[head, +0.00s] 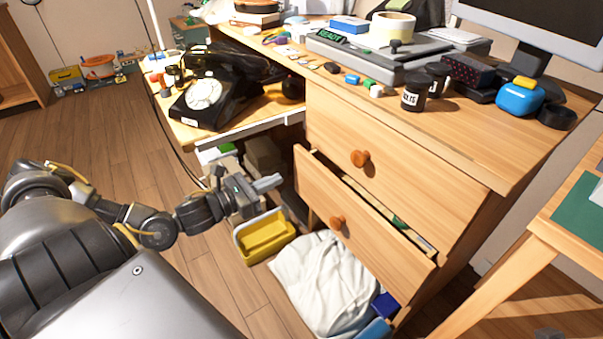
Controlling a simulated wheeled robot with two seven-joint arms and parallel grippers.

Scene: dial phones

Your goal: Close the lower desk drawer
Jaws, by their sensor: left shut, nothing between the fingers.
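The lower desk drawer (362,227) is pulled partly out of the wooden desk, and a few things show in the gap along its top. Its round orange-brown knob (338,223) faces me. The upper drawer (385,150) above it is closed and has a similar knob (360,158). My left gripper (268,183) is shut and empty. In the picture it is left of the lower drawer's knob and apart from it. My right gripper is not in view.
A black dial phone (215,88) sits on the pulled-out shelf (240,126) at left. Below are a yellow bin (265,237) and a white cloth bundle (318,283) under the open drawer. Jars and small items crowd the desktop. Floor at left is mostly clear.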

